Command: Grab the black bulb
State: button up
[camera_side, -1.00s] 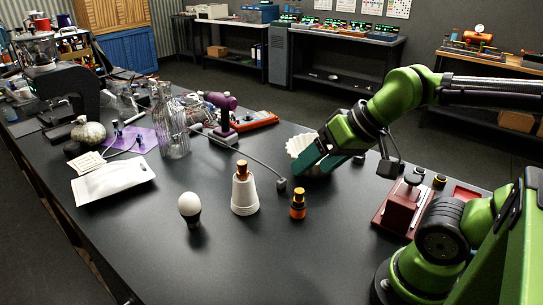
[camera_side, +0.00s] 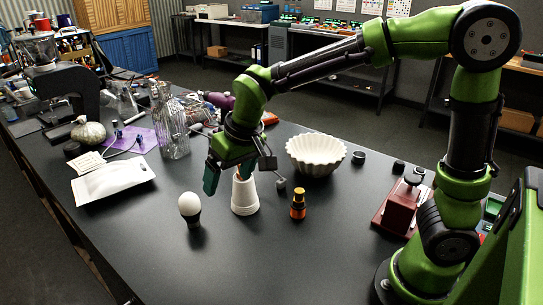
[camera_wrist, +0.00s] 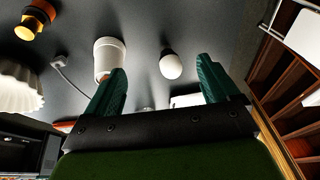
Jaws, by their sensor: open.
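A bulb (camera_side: 190,205) with a white globe and a black base stands upright on the dark table, left of centre in the side view. It also shows in the wrist view (camera_wrist: 171,66), its white globe between the lines of the two fingers. No all-black bulb can be made out. My gripper (camera_side: 230,178) is open and empty, its teal fingers pointing down. It is above and to the right of the bulb in the side view, and one finger overlaps the white cone-shaped holder (camera_side: 244,198). The fingers are apart in the wrist view (camera_wrist: 160,68).
The white holder stands close to the right of the bulb. A small orange and black piece (camera_side: 298,207) stands further right. A white fluted bowl (camera_side: 316,160) is behind it. The table front is clear.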

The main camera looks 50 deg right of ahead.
aim_at(192, 198)
jog(key=w+a+t+h, duration=0.1)
jog(key=w+a+h, duration=0.1)
jog(key=w, duration=0.6)
jog(key=x, duration=1.2)
jog(key=shift+a, duration=0.25)
jog(key=x, duration=0.5)
jog(key=shift+a+f, duration=0.15)
jog(key=shift+a, duration=0.1)
jog(key=c, duration=1.1)
